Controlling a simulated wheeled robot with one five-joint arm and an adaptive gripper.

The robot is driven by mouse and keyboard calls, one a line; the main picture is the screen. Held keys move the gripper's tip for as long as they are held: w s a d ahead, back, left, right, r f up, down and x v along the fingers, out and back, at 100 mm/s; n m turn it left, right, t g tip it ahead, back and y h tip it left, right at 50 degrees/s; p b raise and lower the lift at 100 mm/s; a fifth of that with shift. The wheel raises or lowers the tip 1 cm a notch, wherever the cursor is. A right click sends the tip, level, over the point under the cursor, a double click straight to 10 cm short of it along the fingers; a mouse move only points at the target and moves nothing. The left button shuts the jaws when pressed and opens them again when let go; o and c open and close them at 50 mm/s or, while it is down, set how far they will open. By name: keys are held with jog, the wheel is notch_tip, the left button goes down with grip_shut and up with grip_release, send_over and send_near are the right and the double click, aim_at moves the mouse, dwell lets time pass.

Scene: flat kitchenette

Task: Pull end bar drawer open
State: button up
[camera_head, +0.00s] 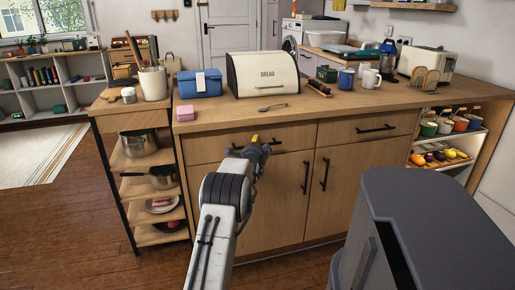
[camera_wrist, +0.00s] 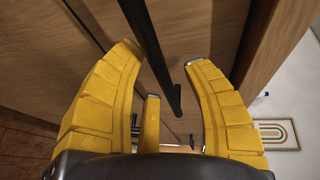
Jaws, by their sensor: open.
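The counter's left drawer (camera_head: 205,148) has a wooden front that looks shut, flush with the counter. Its black bar handle (camera_head: 276,143) is partly hidden behind my gripper (camera_head: 258,143) in the head view. In the wrist view the handle (camera_wrist: 153,50) runs from the top edge down between the yellow fingers of my gripper (camera_wrist: 160,58). The fingers are spread apart, one on each side of the bar. I see a gap on both sides, and cannot tell whether any finger touches it.
A second drawer (camera_head: 365,129) is at right, with cupboard doors (camera_head: 335,190) below. An open shelf with pots (camera_head: 140,143) stands at left. A blue box (camera_head: 200,83), a bread bin (camera_head: 263,74) and mugs (camera_head: 370,78) stand on the countertop. Wooden floor (camera_head: 70,225) is clear at left.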

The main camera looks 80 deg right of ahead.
grip_shut()
dwell(0.5)
